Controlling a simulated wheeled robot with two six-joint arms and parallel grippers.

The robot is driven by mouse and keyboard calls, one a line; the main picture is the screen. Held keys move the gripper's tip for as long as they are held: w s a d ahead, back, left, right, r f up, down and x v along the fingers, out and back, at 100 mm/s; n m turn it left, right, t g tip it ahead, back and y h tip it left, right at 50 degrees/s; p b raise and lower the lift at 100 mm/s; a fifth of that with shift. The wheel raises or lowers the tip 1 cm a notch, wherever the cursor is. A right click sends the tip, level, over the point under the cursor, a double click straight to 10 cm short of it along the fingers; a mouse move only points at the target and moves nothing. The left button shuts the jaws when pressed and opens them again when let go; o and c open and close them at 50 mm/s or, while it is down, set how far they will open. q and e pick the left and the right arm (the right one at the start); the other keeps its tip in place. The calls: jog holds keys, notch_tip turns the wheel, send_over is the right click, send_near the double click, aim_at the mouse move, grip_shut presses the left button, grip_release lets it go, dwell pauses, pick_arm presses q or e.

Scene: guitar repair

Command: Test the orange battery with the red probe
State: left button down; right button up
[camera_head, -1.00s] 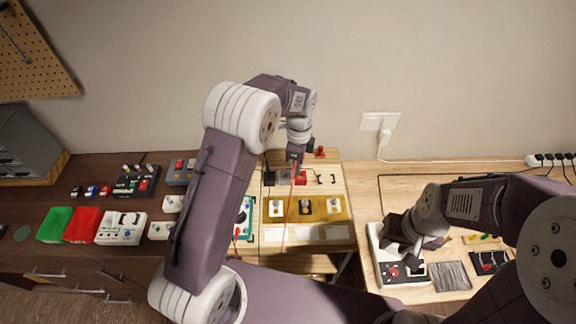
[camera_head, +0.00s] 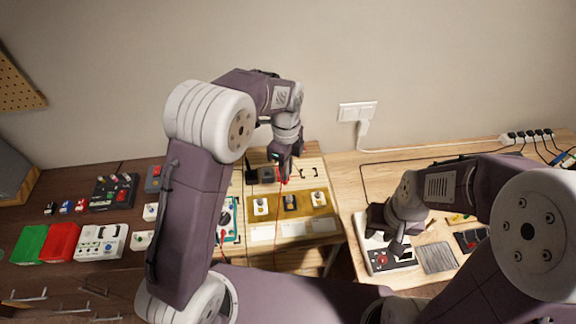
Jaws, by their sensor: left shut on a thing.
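My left gripper (camera_head: 283,175) points down over the light wood board, just behind the yellow tray (camera_head: 272,211). It is shut on a small red thing, which looks like the red probe (camera_head: 283,183); a thin red lead hangs from it across the tray. The tray holds several small white and dark pieces. I cannot make out an orange battery; the gripper and arm hide part of the board. The teal-edged meter (camera_head: 226,213) is partly behind my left arm. My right gripper (camera_head: 388,222) is over a white device with a red knob (camera_head: 381,258); its fingers are unclear.
Left on the dark bench are a green box (camera_head: 29,244), a red box (camera_head: 60,243) and a white switch box (camera_head: 101,242). A grey patch (camera_head: 437,258) lies on the right table. A wall socket (camera_head: 357,111) is behind.

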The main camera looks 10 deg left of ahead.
pick_arm(q)
jog(key=s+a+n, duration=0.1)
jog(key=s+a, duration=0.5)
jog(key=a, duration=0.6)
jog(key=s+a+n+g+h, duration=0.15)
jog(key=s+a, duration=0.35)
jog(key=a, duration=0.6)
jog(key=s+a+n, duration=0.2)
jog(key=s+a, duration=0.4)
jog(key=a, duration=0.6)
notch_tip(320, 180, down, 6)
jog(key=shift+w+r, duration=0.15)
jog(key=shift+r, duration=0.1)
jog(key=shift+p, duration=0.6)
jog(key=shift+f+b, duration=0.3)
jog(key=shift+f, duration=0.3)
dwell(1.3)
jog(key=shift+p, duration=0.3)
dwell(0.7)
